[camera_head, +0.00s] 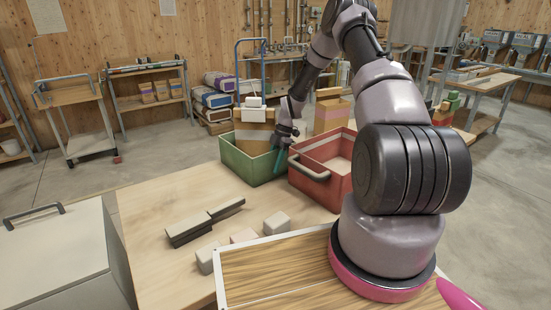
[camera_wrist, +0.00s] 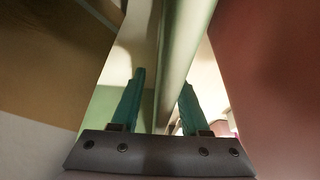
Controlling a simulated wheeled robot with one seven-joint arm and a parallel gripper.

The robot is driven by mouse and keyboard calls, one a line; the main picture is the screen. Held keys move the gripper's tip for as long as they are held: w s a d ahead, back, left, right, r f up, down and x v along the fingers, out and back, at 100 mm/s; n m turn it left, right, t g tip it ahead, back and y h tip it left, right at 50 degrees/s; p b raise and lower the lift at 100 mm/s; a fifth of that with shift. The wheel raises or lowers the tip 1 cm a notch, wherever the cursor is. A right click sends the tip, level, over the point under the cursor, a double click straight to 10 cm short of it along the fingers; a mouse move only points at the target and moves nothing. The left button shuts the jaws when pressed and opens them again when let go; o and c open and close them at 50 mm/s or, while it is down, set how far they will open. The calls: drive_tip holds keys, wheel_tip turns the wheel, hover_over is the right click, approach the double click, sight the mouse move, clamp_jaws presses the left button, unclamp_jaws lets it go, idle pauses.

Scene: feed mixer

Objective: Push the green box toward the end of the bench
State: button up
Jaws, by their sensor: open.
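The green box (camera_head: 236,162) is an open-topped bin at the far edge of the wooden bench (camera_head: 160,205). My gripper (camera_head: 279,165) points down at its right side, in the narrow space by the red box (camera_head: 318,182). In the wrist view the teal fingers of my gripper (camera_wrist: 161,82) are apart, with a pale green rim of the green box (camera_wrist: 180,50) running between them. I cannot tell whether either finger touches it. A cardboard box (camera_head: 253,138) sits inside the green box. The lower fingertips are partly hidden in the head view.
The red box, with a grey handle, stands just right of the green one. Dark grey bars (camera_head: 190,229) and several pale blocks (camera_head: 277,222) lie on the nearer bench. A wood-topped tray (camera_head: 270,268) is in front. The bench left of the green box is clear.

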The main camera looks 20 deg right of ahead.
drive_tip(key=shift+f, duration=0.1)
clamp_jaws()
idle(1.4)
